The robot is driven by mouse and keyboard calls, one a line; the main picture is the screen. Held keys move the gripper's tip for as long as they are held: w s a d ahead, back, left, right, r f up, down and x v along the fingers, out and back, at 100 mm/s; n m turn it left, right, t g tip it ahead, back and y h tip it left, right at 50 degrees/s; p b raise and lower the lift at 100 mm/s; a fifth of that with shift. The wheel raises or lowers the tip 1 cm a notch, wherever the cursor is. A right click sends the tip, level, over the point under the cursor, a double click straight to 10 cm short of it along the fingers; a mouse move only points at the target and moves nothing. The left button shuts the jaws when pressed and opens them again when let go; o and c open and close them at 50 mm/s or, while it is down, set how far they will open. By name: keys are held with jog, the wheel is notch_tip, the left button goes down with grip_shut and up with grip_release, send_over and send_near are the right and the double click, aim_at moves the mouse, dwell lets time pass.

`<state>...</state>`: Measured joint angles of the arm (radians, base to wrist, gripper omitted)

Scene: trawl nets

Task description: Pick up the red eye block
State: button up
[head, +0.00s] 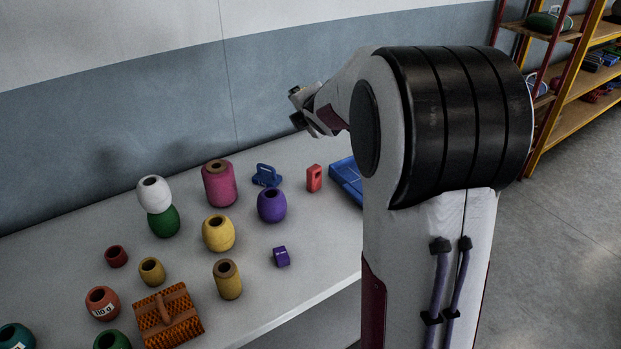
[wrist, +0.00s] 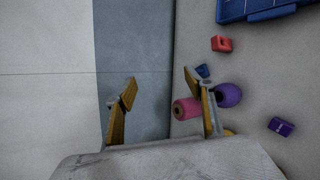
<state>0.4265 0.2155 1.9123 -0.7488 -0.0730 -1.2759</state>
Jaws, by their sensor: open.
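The red eye block (head: 314,178) stands upright on the table in the head view, a small red block with an opening near its top. It stands between the blue handled piece and the blue tray. In the wrist view the red block (wrist: 221,44) shows at the upper right, outside the jaws. My gripper (head: 298,108) is raised above the back of the table near the wall, up and left of the block in the head view. In the wrist view my gripper (wrist: 160,80) has its fingers spread with nothing held between them.
Close to the block are a blue handled piece (head: 266,177), a blue tray (head: 345,181), a purple float (head: 272,205) and a pink spool (head: 219,184). A small purple block (head: 281,257) lies nearer the front edge. Several floats and a brush (head: 168,316) fill the left side.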

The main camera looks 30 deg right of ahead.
jog(key=w+d+f+n+t, duration=0.1)
jog(key=w+d+f+n, duration=0.3)
jog(key=w+d+n, duration=0.1)
jog(key=n+y, duration=0.3)
jog(key=n, duration=0.2)
send_over(314, 179)
jog(key=s+a, duration=0.1)
jog(key=s, duration=0.1)
notch_tip(314, 179, down, 8)
jog(key=s+d+f+n+y, duration=0.1)
jog(key=f+n, duration=0.2)
jog(key=f, duration=0.2)
jog(key=d+f+n+y, duration=0.1)
jog(key=f+n, duration=0.2)
jog(key=f, duration=0.2)
jog(key=s+d+f+n+y, duration=0.1)
jog(key=f+n+y, duration=0.1)
jog(key=f, duration=0.4)
jog(key=shift+s+d+n+t, duration=0.1)
jog(key=shift+s+n+t, duration=0.25)
jog(key=shift+n, duration=0.45)
jog(key=shift+s+f, duration=0.1)
jog(key=shift+f, duration=0.3)
jog(key=shift+x, duration=1.2)
